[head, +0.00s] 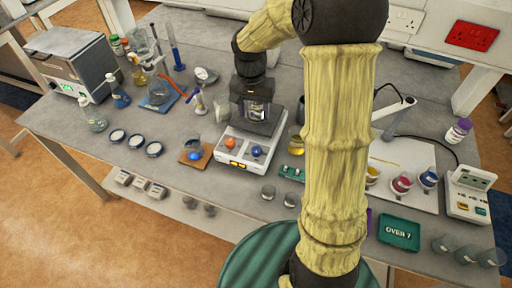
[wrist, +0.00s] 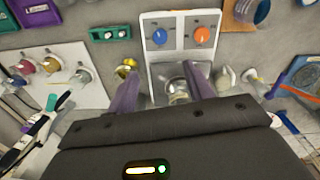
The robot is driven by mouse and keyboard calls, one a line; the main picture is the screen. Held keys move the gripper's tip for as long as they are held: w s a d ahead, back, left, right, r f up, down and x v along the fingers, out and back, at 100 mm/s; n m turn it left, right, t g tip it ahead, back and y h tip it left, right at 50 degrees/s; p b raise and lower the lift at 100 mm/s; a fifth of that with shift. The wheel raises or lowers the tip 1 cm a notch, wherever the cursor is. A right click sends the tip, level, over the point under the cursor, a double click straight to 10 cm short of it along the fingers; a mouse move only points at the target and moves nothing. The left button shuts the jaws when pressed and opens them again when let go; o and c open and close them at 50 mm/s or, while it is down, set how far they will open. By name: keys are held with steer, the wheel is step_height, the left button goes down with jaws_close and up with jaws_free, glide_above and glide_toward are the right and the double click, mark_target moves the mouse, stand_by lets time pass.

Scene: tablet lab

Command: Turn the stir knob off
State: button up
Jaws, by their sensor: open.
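A white hotplate stirrer (head: 243,153) stands in the middle of the bench. Its front panel has an orange knob (head: 230,143) on the left and a blue knob (head: 257,152) on the right. In the wrist view the blue knob (wrist: 159,36) is on the left and the orange knob (wrist: 202,36) on the right; I cannot read which is the stir knob. My gripper (head: 257,112) is above the stirrer's plate, behind the knobs. Its fingers (wrist: 163,88) are open and apart from both knobs. A glass vessel (wrist: 178,92) shows between them on the plate.
A flask of yellow liquid (head: 297,145) and a green rack (head: 292,173) stand right of the stirrer. A wooden board (head: 196,155) with a blue-bottomed vessel is at its left. Cups on a white board (head: 405,160) are farther right.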

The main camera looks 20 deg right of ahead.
mark_target(256, 149)
stand_by(0.3)
steer(key=f+p, duration=0.1)
steer(key=f, duration=0.4)
steer(key=f+p, duration=0.1)
steer(key=f, duration=0.5)
steer(key=f+p, duration=0.1)
steer(key=f, duration=0.5)
steer(key=shift+s+d+f, duration=0.15)
steer(key=shift+d+f, duration=0.05)
steer(key=shift+d, duration=0.1)
steer(key=shift+c, duration=0.4)
steer(key=c, duration=0.9)
